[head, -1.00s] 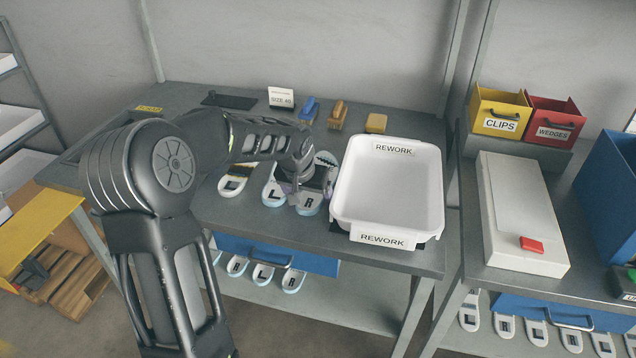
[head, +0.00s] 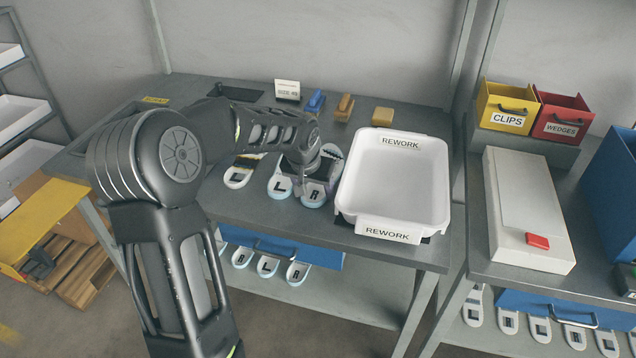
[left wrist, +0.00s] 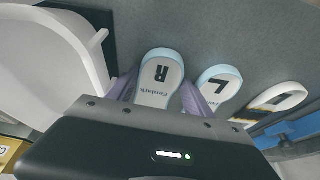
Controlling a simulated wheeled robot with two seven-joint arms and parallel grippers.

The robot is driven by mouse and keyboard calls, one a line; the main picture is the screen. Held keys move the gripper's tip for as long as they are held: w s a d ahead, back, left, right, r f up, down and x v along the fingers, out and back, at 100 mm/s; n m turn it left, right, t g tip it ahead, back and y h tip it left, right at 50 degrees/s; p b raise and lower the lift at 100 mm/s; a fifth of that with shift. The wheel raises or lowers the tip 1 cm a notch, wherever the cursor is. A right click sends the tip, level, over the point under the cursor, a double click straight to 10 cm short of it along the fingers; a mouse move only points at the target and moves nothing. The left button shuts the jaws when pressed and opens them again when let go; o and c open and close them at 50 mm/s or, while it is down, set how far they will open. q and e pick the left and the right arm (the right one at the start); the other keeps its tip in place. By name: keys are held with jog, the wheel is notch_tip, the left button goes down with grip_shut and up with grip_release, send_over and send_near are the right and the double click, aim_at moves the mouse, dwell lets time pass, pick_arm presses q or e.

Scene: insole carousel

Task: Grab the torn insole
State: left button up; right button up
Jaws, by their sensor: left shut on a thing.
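A pale insole marked R (head: 313,192) with a light blue rim lies on the grey table, left of the white tray. My left gripper (head: 305,180) comes down over it from above and hides its middle. In the left wrist view the R insole (left wrist: 158,85) sits between the two purple fingers (left wrist: 158,97), which are shut on it. An insole marked L (head: 280,184) lies just left of it, and another insole (head: 238,176) with a dark and yellow part lies further left. I cannot make out a tear on the held insole. My right gripper is not in view.
The white REWORK tray (head: 360,217) stands close to the right. A SIZE card (head: 288,90), blue, orange and yellow pieces stand behind. A second table holds CLIPS (head: 503,112) and WEDGES (head: 560,122) bins.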

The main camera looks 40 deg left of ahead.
pick_arm(q)
notch_tip(320, 180, up, 10)
dwell(0.4)
jog(key=shift+f, duration=0.15)
dwell(0.4)
